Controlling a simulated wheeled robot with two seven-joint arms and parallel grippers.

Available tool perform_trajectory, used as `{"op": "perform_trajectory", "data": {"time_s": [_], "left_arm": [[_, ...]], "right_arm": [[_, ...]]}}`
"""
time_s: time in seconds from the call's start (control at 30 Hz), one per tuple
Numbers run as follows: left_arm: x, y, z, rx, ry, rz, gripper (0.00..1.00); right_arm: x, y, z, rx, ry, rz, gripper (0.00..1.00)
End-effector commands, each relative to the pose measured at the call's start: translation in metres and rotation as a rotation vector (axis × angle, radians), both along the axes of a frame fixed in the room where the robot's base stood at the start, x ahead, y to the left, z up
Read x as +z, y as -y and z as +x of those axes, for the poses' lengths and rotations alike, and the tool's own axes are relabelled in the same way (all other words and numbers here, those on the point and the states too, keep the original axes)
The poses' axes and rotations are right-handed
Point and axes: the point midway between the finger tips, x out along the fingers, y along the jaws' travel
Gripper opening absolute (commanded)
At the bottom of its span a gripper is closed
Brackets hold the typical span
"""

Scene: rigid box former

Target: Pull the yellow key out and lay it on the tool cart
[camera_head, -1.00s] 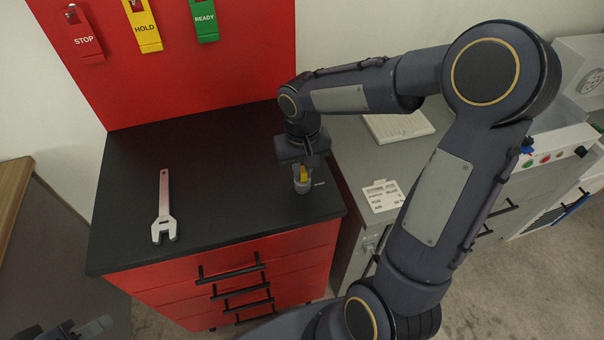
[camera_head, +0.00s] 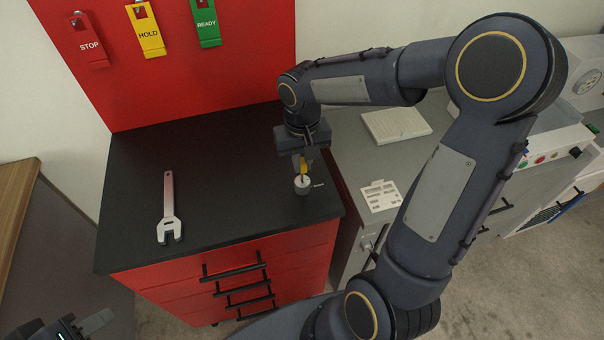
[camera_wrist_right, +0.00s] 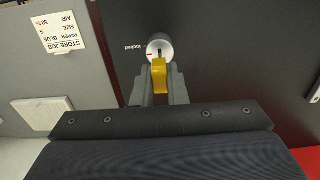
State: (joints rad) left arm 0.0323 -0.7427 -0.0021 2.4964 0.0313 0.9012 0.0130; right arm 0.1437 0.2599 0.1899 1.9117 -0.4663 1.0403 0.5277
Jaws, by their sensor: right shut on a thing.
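My right gripper (camera_head: 304,160) is shut on the yellow key (camera_head: 304,168) above the tool cart's black top (camera_head: 230,190). The key points down at a round grey lock cylinder (camera_head: 302,187) near the cart's right front corner. In the right wrist view the key (camera_wrist_right: 160,75) sits between the fingertips (camera_wrist_right: 160,88), and the cylinder (camera_wrist_right: 160,45) shows a dark slot and a red mark beside printed lettering. I cannot tell whether the key's tip is clear of the slot. My left gripper (camera_head: 85,328) is partly in view at the lower left, away from the cart.
A grey and pink wrench (camera_head: 169,210) lies on the left of the cart top. Stop, hold and ready tags hang on the red back panel (camera_head: 115,80). The middle of the top is clear. A grey machine (camera_head: 350,150) with a label (camera_head: 380,196) stands at the right.

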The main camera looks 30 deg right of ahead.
Motion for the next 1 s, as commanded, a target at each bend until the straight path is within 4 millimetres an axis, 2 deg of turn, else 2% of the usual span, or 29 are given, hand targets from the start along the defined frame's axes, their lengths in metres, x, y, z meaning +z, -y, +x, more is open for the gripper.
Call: {"op": "perform_trajectory", "data": {"time_s": [0.4,0.77,0.87,1.0], "left_arm": [[0.015,0.000,0.000,0.000,0.000,0.000,0.36],[0.015,0.000,0.000,0.000,0.000,0.000,0.36],[0.010,0.000,0.000,0.000,0.000,0.000,0.36],[-0.009,0.000,0.000,0.000,0.000,0.000,0.36]], "right_arm": [[0.018,0.000,0.000,-0.001,0.000,0.000,0.00],[0.019,0.000,0.000,0.000,0.000,0.000,0.00],[0.016,-0.002,0.003,0.026,-0.001,-0.011,0.00],[0.002,-0.014,0.018,0.178,-0.011,-0.084,0.00]]}}
